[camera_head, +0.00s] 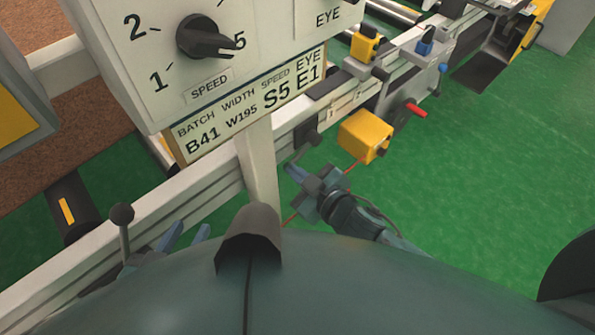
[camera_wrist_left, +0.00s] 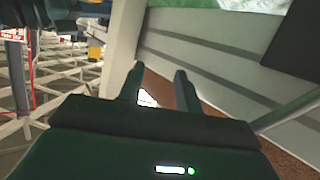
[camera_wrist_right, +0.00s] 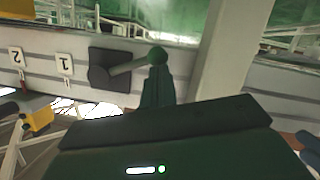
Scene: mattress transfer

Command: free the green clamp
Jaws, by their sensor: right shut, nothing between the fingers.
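A clamp lever with a green-looking ball knob (camera_wrist_right: 157,55) shows in the right wrist view, its arm rising from a dark block (camera_wrist_right: 108,70) on the pale rail. In the head view the dark block (camera_head: 306,134) is on the rail's side. My right gripper (camera_head: 298,176) is shut and empty, its fingertips (camera_wrist_right: 157,84) just below the knob; I cannot tell whether they touch it. My left gripper (camera_head: 188,236) is open and empty beside the rail, its two fingers (camera_wrist_left: 159,80) apart. Another ball-ended lever (camera_head: 122,214) stands at the left in the head view.
A control panel (camera_head: 203,85) on a pale post (camera_head: 258,165) stands between my grippers. A yellow box (camera_head: 366,136) and red handle (camera_head: 416,110) lie along the rail beyond my right gripper. Tags 1 (camera_wrist_right: 64,64) and 2 (camera_wrist_right: 16,58) mark the rail. Green floor is open at right.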

